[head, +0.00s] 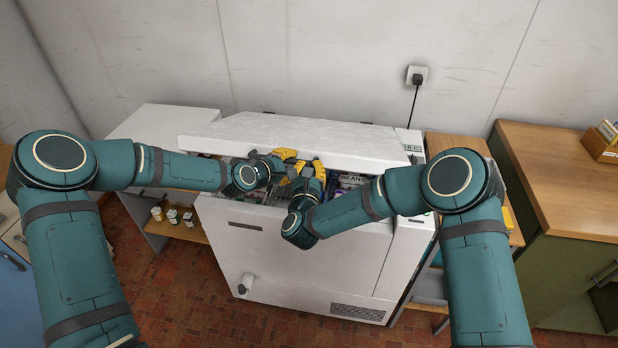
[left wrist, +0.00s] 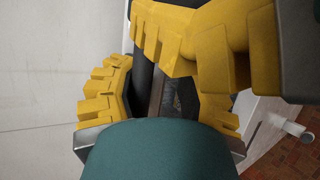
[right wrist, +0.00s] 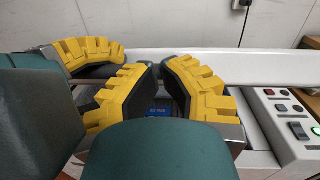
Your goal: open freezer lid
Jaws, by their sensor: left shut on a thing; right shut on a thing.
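The white chest freezer (head: 300,255) stands against the wall. Its lid (head: 300,135) is raised partway, leaving a gap along the front with packages (head: 348,181) showing inside. My left gripper (head: 284,155) is shut at the lid's front edge near the middle. My right gripper (head: 308,168) is shut close beside it, just to the right, at the same edge. The yellow fingers hide the exact grip. The lid (right wrist: 255,66) also shows behind the fingers in the right wrist view, with a blue package (right wrist: 161,112) below.
A control panel with buttons (right wrist: 290,115) is at the freezer's right end. A wooden-topped cabinet (head: 560,160) stands to the right, and a low shelf with small jars (head: 172,216) to the left. A plugged cord (head: 417,75) hangs on the wall.

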